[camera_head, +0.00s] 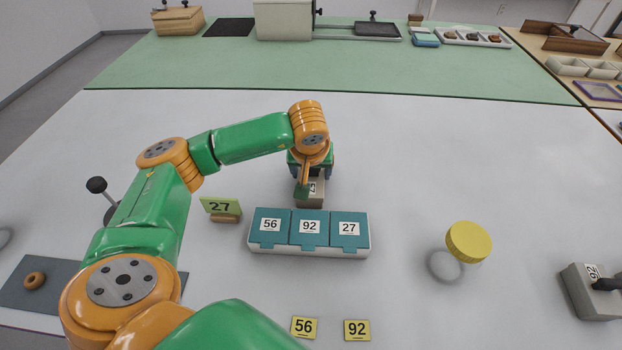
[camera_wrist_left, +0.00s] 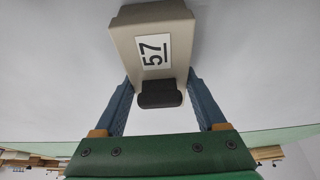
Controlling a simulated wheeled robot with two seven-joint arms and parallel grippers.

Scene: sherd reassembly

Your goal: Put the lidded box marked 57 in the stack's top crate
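I cannot tell whether the box touches the table. No crate stack is clearly recognisable. My right gripper is not in view.
A white tray (camera_head: 310,251) with teal panels marked 56, 92 and 27 stands in front of the box. A green 27 sign (camera_head: 221,206) is left of it. A yellow-capped thing (camera_head: 468,242) and a grey box marked 92 (camera_head: 585,300) are right. Yellow tags 56 (camera_head: 304,327) and 92 (camera_head: 357,330) lie in front.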

